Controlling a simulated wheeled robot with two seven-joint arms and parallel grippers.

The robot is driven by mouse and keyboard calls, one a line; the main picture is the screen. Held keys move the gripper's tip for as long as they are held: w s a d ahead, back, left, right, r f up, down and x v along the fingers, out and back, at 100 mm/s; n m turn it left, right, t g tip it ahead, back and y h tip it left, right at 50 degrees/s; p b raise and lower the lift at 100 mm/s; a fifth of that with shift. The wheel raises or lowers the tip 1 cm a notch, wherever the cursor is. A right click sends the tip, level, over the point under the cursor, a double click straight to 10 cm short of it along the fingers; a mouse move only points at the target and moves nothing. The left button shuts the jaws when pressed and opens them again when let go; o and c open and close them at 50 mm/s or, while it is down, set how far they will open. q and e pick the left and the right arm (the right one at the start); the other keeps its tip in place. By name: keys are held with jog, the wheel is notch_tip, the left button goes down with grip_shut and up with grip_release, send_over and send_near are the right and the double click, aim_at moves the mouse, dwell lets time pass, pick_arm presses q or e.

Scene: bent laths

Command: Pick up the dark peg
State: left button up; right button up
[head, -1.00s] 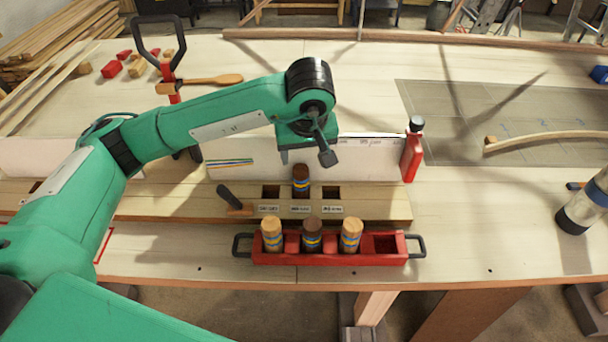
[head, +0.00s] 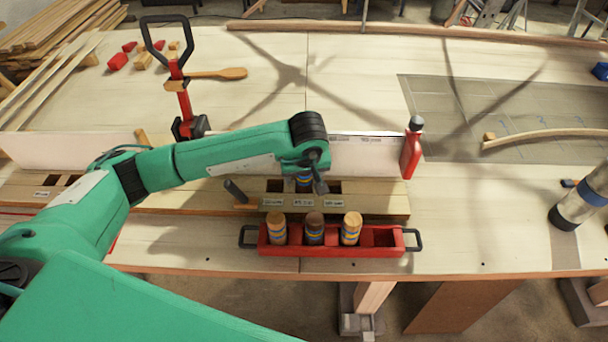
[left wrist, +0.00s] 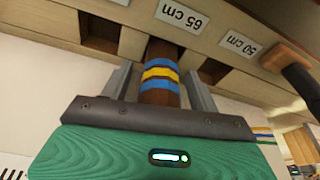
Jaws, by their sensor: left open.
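A dark brown peg with blue and yellow bands (left wrist: 161,78) stands in the middle square hole of the slotted wooden board (head: 385,205). In the head view its banded part (head: 303,184) shows below my left gripper (head: 306,174), which hides its top. In the left wrist view my left gripper (left wrist: 160,88) is open, with one finger on each side of the peg and a gap beside it. Another dark-topped banded peg (head: 314,230) stands in the red tray (head: 384,252) between two lighter pegs. My right gripper is out of view.
A red clamp (head: 184,100) stands at the back left.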

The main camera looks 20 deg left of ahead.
pick_arm(q)
jog(key=c, duration=1.1)
jog(key=shift+r, duration=0.1)
